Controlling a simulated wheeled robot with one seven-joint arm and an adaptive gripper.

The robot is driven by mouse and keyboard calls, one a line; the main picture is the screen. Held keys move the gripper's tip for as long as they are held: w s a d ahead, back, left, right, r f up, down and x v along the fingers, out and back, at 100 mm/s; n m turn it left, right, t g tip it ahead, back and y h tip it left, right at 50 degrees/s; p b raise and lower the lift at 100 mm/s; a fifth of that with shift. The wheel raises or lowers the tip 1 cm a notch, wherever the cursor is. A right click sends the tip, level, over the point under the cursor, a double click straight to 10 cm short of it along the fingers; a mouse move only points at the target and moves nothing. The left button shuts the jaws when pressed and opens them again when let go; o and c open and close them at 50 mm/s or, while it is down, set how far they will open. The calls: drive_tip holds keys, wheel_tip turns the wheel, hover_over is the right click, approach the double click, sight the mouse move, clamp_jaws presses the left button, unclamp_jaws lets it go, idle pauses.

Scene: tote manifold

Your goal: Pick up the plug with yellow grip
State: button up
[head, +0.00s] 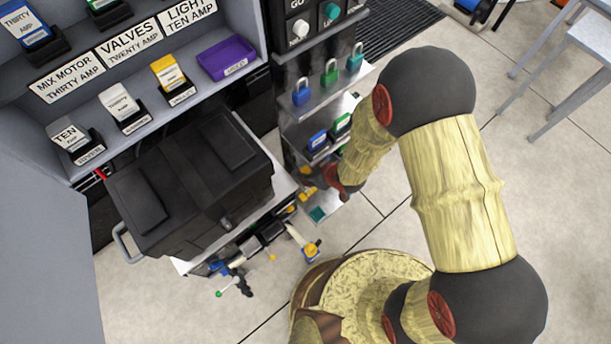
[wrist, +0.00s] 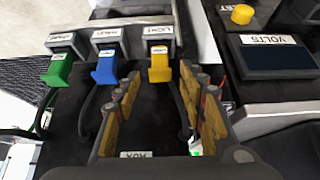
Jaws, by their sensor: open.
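The plug with yellow grip (wrist: 160,65) stands at top centre of the wrist view, under a grey block with a label that seems to read LIGHT. My gripper (wrist: 162,84) is open, with one finger on each side of the line to the yellow grip. The yellow grip shows beyond the fingertips, in the gap between them; I cannot tell whether it touches either finger. In the head view my gripper (head: 318,184) is small and partly hidden by my arm, beside the metal shelf stand.
A blue-grip plug (wrist: 106,68) and a green-grip plug (wrist: 58,70) stand left of the yellow one, with dark cables. A VOLTS meter (wrist: 274,56) is at right. In the head view, a black tote (head: 190,185) sits close left of my gripper.

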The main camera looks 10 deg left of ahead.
sight(307, 171)
drive_tip(key=shift+b+x, duration=1)
drive_tip(key=shift+x, duration=1.75)
drive_tip(key=shift+r, duration=0.1)
drive_tip(key=shift+c, duration=1)
drive_tip(key=c, duration=0.7)
clamp_jaws()
